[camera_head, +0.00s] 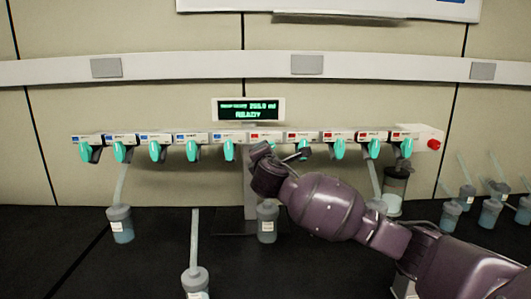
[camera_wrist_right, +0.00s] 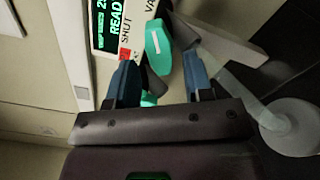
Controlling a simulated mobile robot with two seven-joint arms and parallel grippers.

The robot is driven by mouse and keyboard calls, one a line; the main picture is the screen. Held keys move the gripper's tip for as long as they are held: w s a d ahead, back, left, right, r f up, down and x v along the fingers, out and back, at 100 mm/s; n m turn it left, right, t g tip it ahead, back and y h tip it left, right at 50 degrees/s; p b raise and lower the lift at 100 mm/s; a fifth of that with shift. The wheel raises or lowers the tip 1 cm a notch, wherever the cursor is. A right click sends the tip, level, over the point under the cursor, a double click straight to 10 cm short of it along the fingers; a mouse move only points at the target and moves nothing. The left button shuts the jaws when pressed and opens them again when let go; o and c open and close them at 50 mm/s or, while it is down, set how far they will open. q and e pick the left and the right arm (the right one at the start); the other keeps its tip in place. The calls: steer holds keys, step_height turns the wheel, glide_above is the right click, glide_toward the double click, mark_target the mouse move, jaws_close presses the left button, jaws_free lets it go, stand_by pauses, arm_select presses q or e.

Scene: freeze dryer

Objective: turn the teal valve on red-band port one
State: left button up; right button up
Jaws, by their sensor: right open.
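A row of teal valves hangs from a long white manifold (camera_head: 210,138) on the wall, with blue bands on the left half and red bands on the right half. My right gripper (camera_head: 282,154) is raised at the leftmost red-band ports and hides much of the valve there. The teal valve (camera_head: 303,147) just right of it shows. In the wrist view my right gripper (camera_wrist_right: 162,78) is open, its two blue fingers apart. One teal handle (camera_wrist_right: 158,47) with a white line lies just beyond the fingertips; another teal part (camera_wrist_right: 148,99) shows between the fingers. My left gripper is not in view.
A display (camera_head: 248,110) with green text stands above the manifold. A red knob (camera_head: 433,144) is at its right end. Flasks such as the one at the left (camera_head: 120,224) hang below or stand on the dark bench. A grey flask (camera_wrist_right: 288,125) is right of the fingers.

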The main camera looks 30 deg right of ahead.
steer(key=shift+x, duration=1.3)
jaws_close()
